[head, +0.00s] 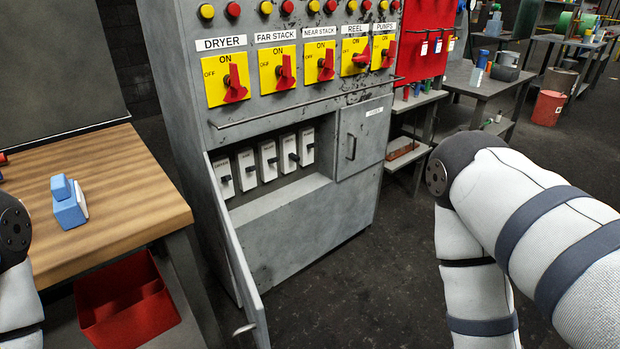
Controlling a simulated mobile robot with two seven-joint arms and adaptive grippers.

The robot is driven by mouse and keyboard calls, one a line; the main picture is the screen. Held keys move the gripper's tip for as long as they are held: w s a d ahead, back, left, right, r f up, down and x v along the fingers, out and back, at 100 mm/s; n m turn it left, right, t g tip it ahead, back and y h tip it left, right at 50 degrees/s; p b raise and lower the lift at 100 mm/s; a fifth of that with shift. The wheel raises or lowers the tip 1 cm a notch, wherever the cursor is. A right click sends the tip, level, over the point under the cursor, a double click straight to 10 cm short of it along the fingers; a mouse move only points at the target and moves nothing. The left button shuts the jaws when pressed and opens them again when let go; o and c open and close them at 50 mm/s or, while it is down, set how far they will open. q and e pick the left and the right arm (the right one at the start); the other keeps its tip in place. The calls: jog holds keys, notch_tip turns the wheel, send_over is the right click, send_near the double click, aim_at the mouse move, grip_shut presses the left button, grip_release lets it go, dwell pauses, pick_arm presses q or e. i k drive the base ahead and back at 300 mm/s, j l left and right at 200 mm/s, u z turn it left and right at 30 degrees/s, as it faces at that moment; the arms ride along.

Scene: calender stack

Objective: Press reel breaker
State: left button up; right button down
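A row of several white breakers with dark levers sits in an open bay of the grey cabinet (300,215). Their labels are too small to read surely; the fourth breaker from the left (287,146) lines up in order with the fourth switch above, labelled REEL (347,69). That switch's red handle sits at a different angle from its neighbours'. The bay's hinged door (236,258) hangs open toward me at the left. My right arm is bent at the right and part of my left arm shows at the left edge; neither gripper is in view.
A closed small door (362,136) with a handle is right of the breakers. A rail (300,112) crosses above the bay. A wooden bench (120,205) with a blue block (70,208) stands left, over a red bin (128,305). The floor before the cabinet's right side is clear.

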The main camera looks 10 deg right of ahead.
aim_at(294, 157)
jog(key=l+u, duration=0.15)
jog(key=l, duration=1)
jog(key=i+l+u, duration=0.1)
jog(key=i+l, duration=0.15)
jog(key=i, duration=0.25)
jog(key=i+l+u, duration=0.1)
jog(key=i+l, duration=0.2)
jog(key=i, duration=0.25)
